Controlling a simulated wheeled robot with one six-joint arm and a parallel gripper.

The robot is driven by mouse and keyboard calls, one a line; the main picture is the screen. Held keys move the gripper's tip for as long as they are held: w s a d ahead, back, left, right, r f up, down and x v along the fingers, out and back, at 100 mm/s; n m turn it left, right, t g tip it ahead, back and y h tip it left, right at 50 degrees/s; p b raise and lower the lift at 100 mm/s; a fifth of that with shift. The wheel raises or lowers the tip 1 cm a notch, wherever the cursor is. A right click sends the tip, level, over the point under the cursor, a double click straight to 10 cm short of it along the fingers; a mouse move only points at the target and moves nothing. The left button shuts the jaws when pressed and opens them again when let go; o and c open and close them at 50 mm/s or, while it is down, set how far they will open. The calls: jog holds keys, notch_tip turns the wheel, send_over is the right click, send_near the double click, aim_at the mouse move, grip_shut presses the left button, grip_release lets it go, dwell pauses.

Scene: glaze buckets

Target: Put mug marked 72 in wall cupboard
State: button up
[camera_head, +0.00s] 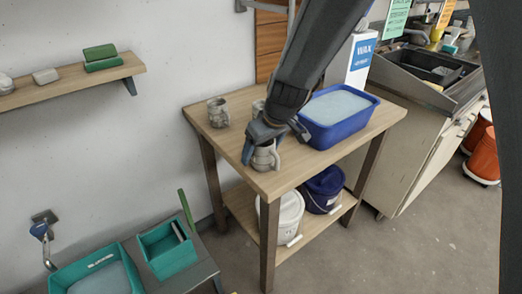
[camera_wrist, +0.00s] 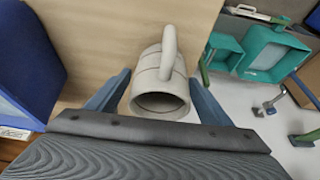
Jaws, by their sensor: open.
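A grey mug (camera_head: 265,158) stands near the front corner of the wooden table (camera_head: 290,172). My gripper (camera_head: 272,144) is above and around it. In the wrist view, the open blue fingers (camera_wrist: 157,97) lie on either side of the mug (camera_wrist: 160,92), with gaps visible. Its handle points up in that picture, between the fingers. A second mug (camera_head: 218,112) stands at the table's back left, and a third (camera_head: 258,107) is partly hidden behind my arm. No number is readable on any mug. No wall cupboard can be made out clearly.
A blue tub (camera_head: 339,136) with pale contents stands right of the mug. Lidded buckets sit on the table's lower shelf (camera_head: 325,226). A wall shelf (camera_head: 70,86) with soap-like blocks is at left. Teal trays (camera_head: 97,275) are at lower left.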

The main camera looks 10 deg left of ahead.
jog(key=shift+r, duration=0.55)
jog(key=b+v, duration=0.1)
jog(key=v, duration=1)
jog(key=shift+s+d+b, duration=0.1)
jog(key=shift+d+b, duration=0.05)
jog(key=shift+b, duration=0.2)
jog(key=s+d+f+m+h, duration=0.1)
jog(key=s+d+f+m, duration=0.2)
jog(key=d, duration=0.7)
jog(key=s+d+f+m+g+h, duration=0.1)
jog(key=s+d+f+m, duration=0.2)
jog(key=s+d, duration=0.3)
jog(key=s+d+f+m+g+h, duration=0.1)
jog(key=s+d+f+m, duration=0.2)
jog(key=d, duration=1)
jog(key=shift+s+d+f+m, duration=0.3)
jog(key=shift+s+f+m, duration=0.15)
jog(key=shift+s, duration=0.35)
